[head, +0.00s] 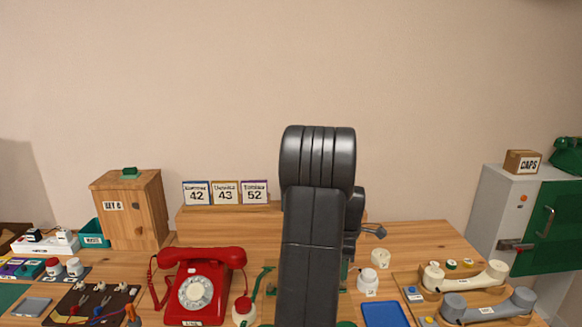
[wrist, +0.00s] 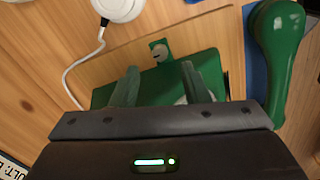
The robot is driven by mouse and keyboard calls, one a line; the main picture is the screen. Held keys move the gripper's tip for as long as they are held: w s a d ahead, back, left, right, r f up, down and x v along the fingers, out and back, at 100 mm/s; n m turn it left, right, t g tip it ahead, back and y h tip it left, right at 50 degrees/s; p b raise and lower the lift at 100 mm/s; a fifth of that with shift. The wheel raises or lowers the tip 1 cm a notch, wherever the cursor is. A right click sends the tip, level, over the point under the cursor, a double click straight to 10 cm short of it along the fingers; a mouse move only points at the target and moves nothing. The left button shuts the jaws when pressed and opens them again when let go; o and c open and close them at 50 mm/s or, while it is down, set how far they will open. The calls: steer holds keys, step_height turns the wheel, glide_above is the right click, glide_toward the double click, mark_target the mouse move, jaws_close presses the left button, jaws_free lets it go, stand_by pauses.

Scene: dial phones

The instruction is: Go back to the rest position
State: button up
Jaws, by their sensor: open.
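My gripper (wrist: 160,67) is open in the wrist view, its two fingers apart over a green base (wrist: 105,95). A small green block with a metal knob (wrist: 160,53) shows just beyond the fingertips. Nothing is seen gripped, though the space near the jaw root is partly hidden. A green handset (wrist: 275,60) lies to the right of the fingers. In the head view my arm rises in the middle and hides the gripper and most of the green phone behind it. A red dial phone (head: 196,293) stands left of my arm with its handset on top.
A wooden cabinet (head: 129,209) and calendar blocks (head: 225,192) stand at the back. Right are a blue tray (head: 384,314), a cream handset (head: 466,277), a grey handset (head: 489,307) and a grey cabinet with a green door (head: 541,228). Tools lie on a dark mat (head: 66,303) at left.

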step_height(320, 180, down, 6)
steer(key=shift+r, duration=0.15)
steer(key=shift+r, duration=0.1)
step_height(320, 180, up, 14)
step_height(320, 180, down, 14)
steer(key=shift+r, duration=0.15)
steer(key=shift+f, duration=0.25)
steer(key=m, duration=0.4)
steer(key=shift+r, duration=0.1)
stand_by(0.3)
steer(key=shift+m, duration=0.3)
